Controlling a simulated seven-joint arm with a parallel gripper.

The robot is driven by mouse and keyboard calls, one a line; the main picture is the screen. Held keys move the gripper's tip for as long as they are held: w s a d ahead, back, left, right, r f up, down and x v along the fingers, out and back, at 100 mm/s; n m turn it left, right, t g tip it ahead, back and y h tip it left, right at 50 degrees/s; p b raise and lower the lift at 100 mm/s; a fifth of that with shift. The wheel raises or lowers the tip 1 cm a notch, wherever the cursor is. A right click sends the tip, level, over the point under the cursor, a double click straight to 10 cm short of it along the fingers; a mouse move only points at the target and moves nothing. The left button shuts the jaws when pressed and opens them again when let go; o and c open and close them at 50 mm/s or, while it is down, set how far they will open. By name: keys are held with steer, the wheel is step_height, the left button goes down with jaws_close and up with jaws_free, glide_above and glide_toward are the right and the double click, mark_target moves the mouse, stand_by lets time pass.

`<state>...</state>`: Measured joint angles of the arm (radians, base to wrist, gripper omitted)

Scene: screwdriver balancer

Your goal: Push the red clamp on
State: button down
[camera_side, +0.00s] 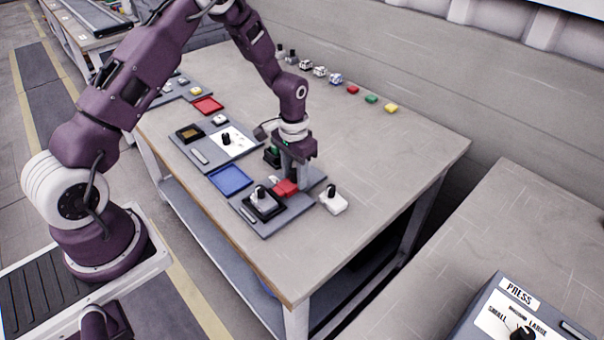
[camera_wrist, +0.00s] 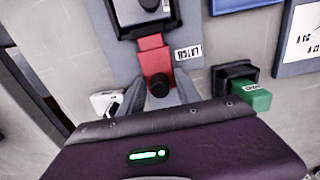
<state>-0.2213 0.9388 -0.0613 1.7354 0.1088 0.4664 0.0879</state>
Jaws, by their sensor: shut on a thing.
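The red clamp (camera_side: 286,187) sits at the near station on the table, at the edge of a black square holder (camera_side: 263,205) with a dark knob in it. In the wrist view the red clamp (camera_wrist: 155,62) is a stepped block with a black round knob at its near end, beside a label reading LATCH. Its far end meets the black frame (camera_wrist: 150,30). My gripper (camera_side: 292,180) is low over the grey base plate. In the wrist view its two grey fingers (camera_wrist: 160,97) are on either side of the clamp's near end, shut on it.
A green block in a black holder (camera_wrist: 245,90) stands right of my fingers in the wrist view. A white block with a dark knob (camera_side: 333,202) stands close by. A blue tray (camera_side: 230,180) and a red tray (camera_side: 207,105) lie further along.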

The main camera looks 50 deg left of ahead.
mark_target(294, 171)
steer(key=c, duration=1.2)
jaws_free()
steer(key=shift+s, duration=0.15)
steer(key=shift+o, duration=0.2)
steer(key=shift+r, duration=3.5)
steer(key=shift+r, duration=0.1)
steer(key=s+d+r+t, duration=0.1)
steer(key=s+d+r, duration=0.1)
steer(key=s+r, duration=0.5)
steer(key=s+d+r+t, duration=0.2)
steer(key=s+r, duration=0.1)
steer(key=r, duration=0.8)
steer(key=s+d+r+t, duration=0.1)
steer(key=s+d+r, duration=0.1)
steer(key=s, duration=0.6)
steer(key=s+d+r+t, duration=0.1)
steer(key=s+r, duration=0.2)
steer(key=s, duration=0.6)
steer(key=shift+d+t, duration=0.3)
steer(key=shift+d, duration=0.05)
